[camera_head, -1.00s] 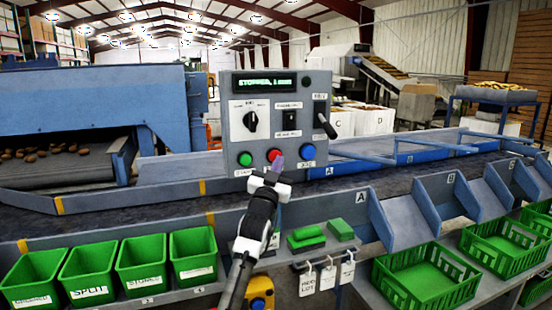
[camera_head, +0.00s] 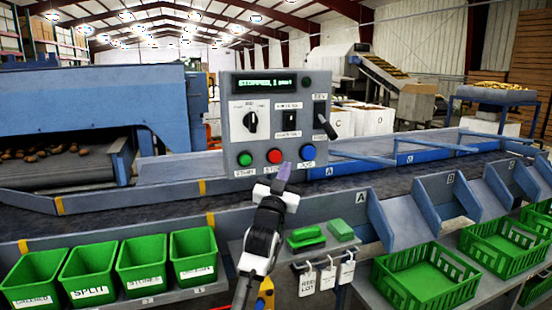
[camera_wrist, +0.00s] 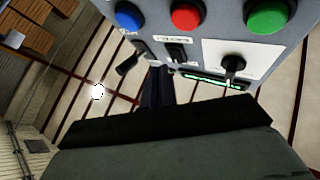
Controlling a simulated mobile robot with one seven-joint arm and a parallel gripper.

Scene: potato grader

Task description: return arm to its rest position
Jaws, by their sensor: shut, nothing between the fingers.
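My gripper (camera_head: 283,172) is at the middle of the head view, in front of and below the grey control panel (camera_head: 238,103). It is shut and empty, its tip overlapping the space below the red and blue buttons in the picture. The panel carries a green button (camera_head: 245,159), a red button (camera_head: 274,156) and a blue button (camera_head: 308,152), with a knob and switches above. Its display (camera_head: 264,84) reads "STOPPED". The wrist view shows the panel (camera_wrist: 205,48) upside down, close by; the dark shape at the bottom hides part of that view.
Green bins (camera_head: 142,256) stand at the lower left, and green crates (camera_head: 424,276) at the right. Tags (camera_head: 328,279) hang below a small shelf with green blocks (camera_head: 306,236). The dark conveyor belt (camera_head: 110,220) runs across behind my arm. Potatoes (camera_head: 40,150) lie at the left.

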